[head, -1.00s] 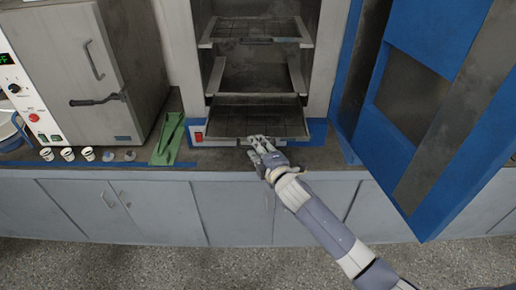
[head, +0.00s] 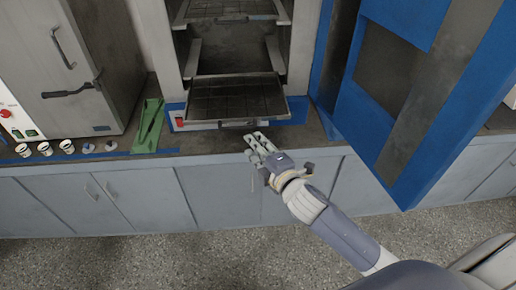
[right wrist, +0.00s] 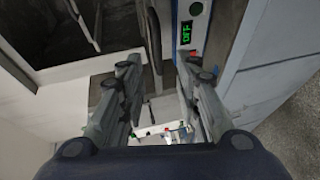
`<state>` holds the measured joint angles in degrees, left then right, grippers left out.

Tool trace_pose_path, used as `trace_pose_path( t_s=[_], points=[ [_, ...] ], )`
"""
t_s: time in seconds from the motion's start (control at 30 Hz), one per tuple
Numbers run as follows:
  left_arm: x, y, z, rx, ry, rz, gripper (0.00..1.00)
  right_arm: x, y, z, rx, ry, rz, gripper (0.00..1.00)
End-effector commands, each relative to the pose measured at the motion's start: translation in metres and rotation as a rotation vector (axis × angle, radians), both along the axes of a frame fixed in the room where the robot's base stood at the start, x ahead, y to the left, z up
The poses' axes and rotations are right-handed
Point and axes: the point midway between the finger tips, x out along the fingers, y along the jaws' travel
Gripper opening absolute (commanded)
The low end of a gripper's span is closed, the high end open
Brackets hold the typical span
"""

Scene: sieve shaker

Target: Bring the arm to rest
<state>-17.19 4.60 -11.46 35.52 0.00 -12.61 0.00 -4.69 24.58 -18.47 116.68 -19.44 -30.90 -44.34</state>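My right gripper (head: 257,143) is in front of the counter's front edge, just below the pulled-out lower tray (head: 235,100) of the open cabinet (head: 190,45). A gap shows between its fingertips and the tray's front handle (head: 238,124). In the right wrist view the two fingers of my right gripper (right wrist: 160,75) stand apart with nothing between them. My left gripper is not in either view.
The blue cabinet door (head: 435,75) stands open at the right and juts out over the counter edge. A grey oven (head: 60,60) stands at the left. Several small cups (head: 45,149) and a green holder (head: 148,125) are on the counter (head: 205,140). The floor in front is clear.

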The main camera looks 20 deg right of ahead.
Motion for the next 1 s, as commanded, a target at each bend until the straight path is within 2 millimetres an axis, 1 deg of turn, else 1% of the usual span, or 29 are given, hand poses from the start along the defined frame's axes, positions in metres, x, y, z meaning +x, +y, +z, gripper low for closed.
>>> trace_pose_path(
  t_s=[0.1, 0.2, 0.63, 0.7, 0.77, 0.87, 0.9, 0.97, 1.0],
  points=[
    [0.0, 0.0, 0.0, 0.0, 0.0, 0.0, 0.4, -0.007, -0.001, 0.001, -0.001, 0.0, 0.0, 0.31],
    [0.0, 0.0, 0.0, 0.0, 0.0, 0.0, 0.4, -0.009, -0.001, 0.002, -0.001, 0.0, 0.0, 0.31],
    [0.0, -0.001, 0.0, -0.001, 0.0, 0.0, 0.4, -0.009, -0.001, 0.002, 0.0, 0.0, 0.0, 0.31],
    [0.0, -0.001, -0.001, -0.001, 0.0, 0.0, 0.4, -0.009, -0.002, -0.004, 0.005, 0.009, -0.002, 0.31],
    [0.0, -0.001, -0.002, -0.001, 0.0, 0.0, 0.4, -0.008, -0.004, -0.018, 0.018, 0.032, -0.012, 0.31],
    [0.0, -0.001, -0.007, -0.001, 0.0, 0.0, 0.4, -0.009, -0.012, -0.064, 0.069, 0.108, -0.043, 0.31],
    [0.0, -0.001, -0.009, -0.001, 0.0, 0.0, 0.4, -0.011, -0.017, -0.089, 0.097, 0.152, -0.063, 0.31],
    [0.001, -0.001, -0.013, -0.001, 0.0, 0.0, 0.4, -0.017, -0.024, -0.133, 0.15, 0.225, -0.099, 0.31],
    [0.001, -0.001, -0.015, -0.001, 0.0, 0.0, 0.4, -0.022, -0.029, -0.164, 0.186, 0.275, -0.127, 0.31]
  ],
)
